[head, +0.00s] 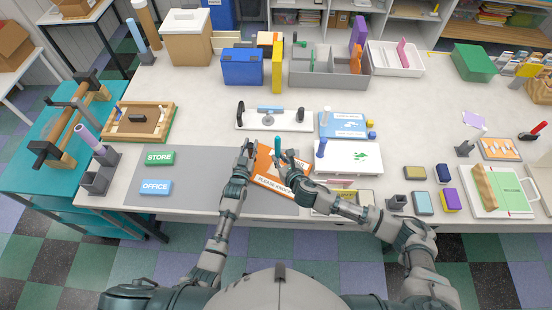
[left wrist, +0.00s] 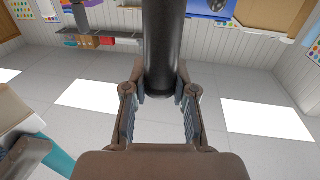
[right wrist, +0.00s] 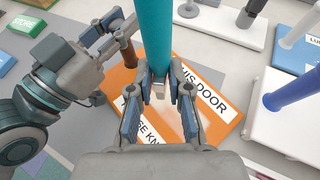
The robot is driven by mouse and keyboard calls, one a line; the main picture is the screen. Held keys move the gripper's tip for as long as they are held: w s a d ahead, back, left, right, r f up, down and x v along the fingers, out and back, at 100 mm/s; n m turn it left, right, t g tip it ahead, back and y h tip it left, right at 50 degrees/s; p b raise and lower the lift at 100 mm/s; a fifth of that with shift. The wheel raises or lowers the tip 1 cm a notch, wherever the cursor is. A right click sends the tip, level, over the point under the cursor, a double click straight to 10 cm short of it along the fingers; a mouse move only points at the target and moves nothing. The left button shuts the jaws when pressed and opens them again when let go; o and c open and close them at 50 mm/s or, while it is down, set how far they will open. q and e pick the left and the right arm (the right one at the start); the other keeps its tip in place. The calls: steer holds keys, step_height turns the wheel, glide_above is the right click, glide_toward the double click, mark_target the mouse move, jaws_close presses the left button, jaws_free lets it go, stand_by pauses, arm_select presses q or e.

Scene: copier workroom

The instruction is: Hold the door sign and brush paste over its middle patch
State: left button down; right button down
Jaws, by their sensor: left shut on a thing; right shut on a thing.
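The orange door sign (head: 264,166) lies tilted on the grey mat, its white strips lettered PLEASE KNOCK and THIS DOOR; it also shows in the right wrist view (right wrist: 122,78). My left gripper (head: 249,146) is at the sign's upper-left side, shut on a dark post, black in the left wrist view (left wrist: 160,50). I cannot tell how the post joins the sign. My right gripper (head: 283,160) is shut on a brush with a teal handle (head: 278,146), over the sign. In the right wrist view its pale lower end (right wrist: 158,90) points down. The middle patch is mostly hidden by my right gripper.
Green STORE (head: 160,158) and blue OFFICE (head: 156,187) signs lie on the mat's left. A white board with a blue peg (head: 348,168) is close right. The mat between the OFFICE sign and my left arm is clear.

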arm_select(q)
steer(key=shift+a, duration=0.1)
arm_select(e)
steer(key=shift+a+f, duration=0.1)
steer(key=shift+f, duration=3.65)
steer(key=shift+d+f, duration=0.15)
steer(key=shift+d, duration=0.15)
steer(key=shift+s+d, duration=0.45)
steer(key=shift+d, duration=0.6)
steer(key=shift+s+d, duration=0.5)
steer(key=shift+d, duration=0.55)
steer(key=shift+s+d, duration=0.45)
steer(key=shift+d, duration=0.6)
steer(key=shift+w+a, duration=0.2)
steer(key=shift+a, duration=0.2)
steer(key=shift+w+a, duration=0.35)
steer(key=shift+a, duration=0.5)
steer(key=shift+w+a, duration=0.35)
steer(key=shift+a, duration=0.55)
steer(key=shift+w+a, duration=0.35)
steer(key=shift+a, duration=0.5)
steer(key=shift+w+a, duration=0.25)
steer(key=shift+a, duration=0.25)
steer(key=shift+r, duration=4)
